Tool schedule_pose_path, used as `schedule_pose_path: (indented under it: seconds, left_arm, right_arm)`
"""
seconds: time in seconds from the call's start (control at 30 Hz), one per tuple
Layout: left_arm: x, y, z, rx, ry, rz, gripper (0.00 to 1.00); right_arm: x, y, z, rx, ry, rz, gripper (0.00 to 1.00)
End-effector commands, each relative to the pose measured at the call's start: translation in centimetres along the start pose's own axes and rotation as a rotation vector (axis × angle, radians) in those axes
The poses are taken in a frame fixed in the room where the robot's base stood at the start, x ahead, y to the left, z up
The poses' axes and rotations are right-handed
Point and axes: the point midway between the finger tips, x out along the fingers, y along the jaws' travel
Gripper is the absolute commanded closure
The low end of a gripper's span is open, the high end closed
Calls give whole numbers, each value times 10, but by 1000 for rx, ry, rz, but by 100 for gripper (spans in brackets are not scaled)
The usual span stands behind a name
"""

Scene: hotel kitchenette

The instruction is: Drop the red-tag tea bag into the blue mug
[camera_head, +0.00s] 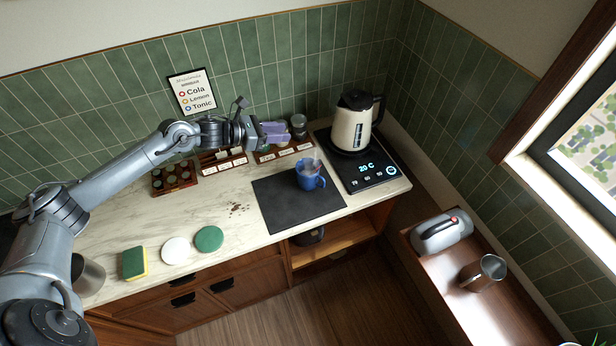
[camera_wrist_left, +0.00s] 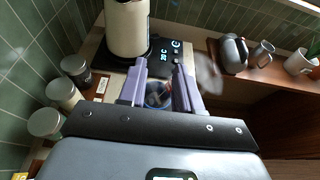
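The blue mug (camera_head: 309,178) stands upright on the dark mat (camera_head: 280,204), with its handle toward the front right. Something pale shows at its mouth; I cannot tell whether it is a tea bag or steam. My left gripper (camera_head: 276,132) is above the back of the counter, behind and left of the mug. In the left wrist view its purple fingers (camera_wrist_left: 161,66) are apart, with no object visibly gripped. The mug (camera_wrist_left: 158,98) shows between them, partly hidden by the gripper body. I cannot make out a red-tag tea bag clearly. My right gripper is not in view.
A cream kettle (camera_head: 353,125) stands on its black base (camera_head: 366,178) right of the mug. Wooden tea boxes (camera_head: 174,178) and jars (camera_head: 299,125) line the back. A sponge (camera_head: 134,263) and two round coasters (camera_head: 209,239) lie front left. Marble around the dark crumbs is clear.

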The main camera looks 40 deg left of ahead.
Motion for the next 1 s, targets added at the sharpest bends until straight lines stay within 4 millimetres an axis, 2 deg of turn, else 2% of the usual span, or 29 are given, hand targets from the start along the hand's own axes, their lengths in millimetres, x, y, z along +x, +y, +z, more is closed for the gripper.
schedule_pose_path:
  seconds: [0.1,0.33,0.9,1.0]
  left_arm:
    - [-12,1,-2,0,4,2,66]
    - [-25,0,-1,0,1,0,66]
    - [-28,0,0,0,0,-1,66]
    - [-28,-1,-5,-5,7,-2,66]
  right_arm:
    - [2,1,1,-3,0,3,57]
    - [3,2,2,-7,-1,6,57]
    - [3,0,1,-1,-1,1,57]
    - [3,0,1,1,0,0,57]
